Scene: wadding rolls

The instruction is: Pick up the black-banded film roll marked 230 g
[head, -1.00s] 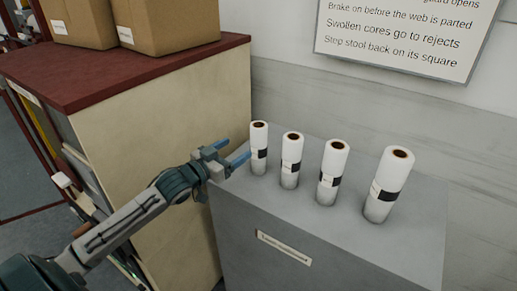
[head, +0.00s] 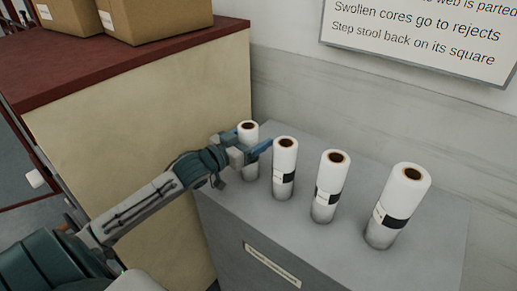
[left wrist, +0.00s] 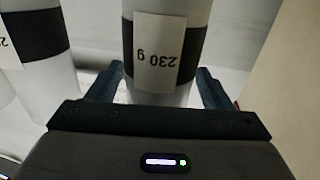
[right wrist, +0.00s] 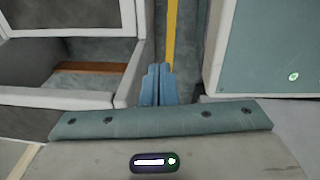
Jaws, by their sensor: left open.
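Several white film rolls with black bands stand upright in a row on a grey cabinet top. The leftmost roll (head: 248,130) is partly hidden by my left gripper (head: 250,141). In the left wrist view this roll (left wrist: 168,40) has a black band and a white label that reads 230 g, upside down. My left gripper is open, with a finger on each side of the roll; I cannot tell whether either finger touches it. My right gripper (right wrist: 157,82) is shut and empty, away from the rolls.
The second roll (head: 284,160) stands close to the right of my left gripper. The third (head: 329,185) and fourth (head: 400,200) stand farther right on the grey cabinet (head: 345,268). A cream, red-topped cabinet (head: 165,110) bearing cardboard boxes (head: 155,18) rises at the left. A wall stands behind.

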